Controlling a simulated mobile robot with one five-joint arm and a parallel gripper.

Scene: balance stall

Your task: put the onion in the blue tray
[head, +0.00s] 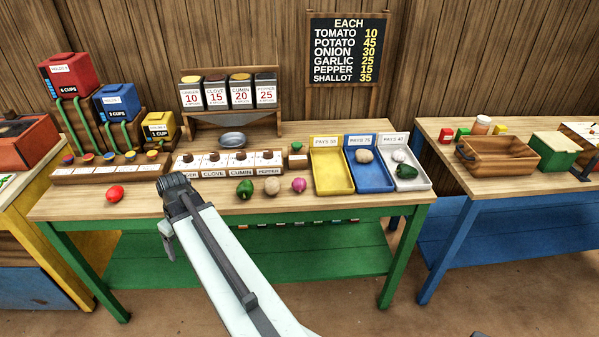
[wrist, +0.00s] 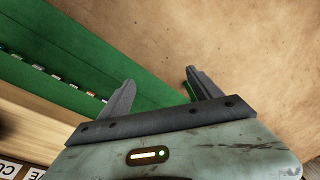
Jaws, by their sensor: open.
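A purple-pink round vegetable (head: 299,184), which looks like the onion though I cannot rule out a shallot, lies on the green table (head: 345,204) near its front edge. It sits right of a tan round vegetable (head: 272,186) and left of the trays. The blue tray (head: 372,181) stands between the yellow and white trays and holds one pale, roundish vegetable (head: 364,156). My gripper (wrist: 160,78) is open and empty in the wrist view, over the floor and green lower shelf, away from the vegetables. In the head view its jaws cannot be made out clearly.
A green pepper (head: 244,189) and a red tomato (head: 115,194) also lie along the front. The yellow tray (head: 333,179) looks empty. The white tray (head: 418,183) holds a white and a green vegetable. A spice rack (head: 230,122) and dispensers fill the back.

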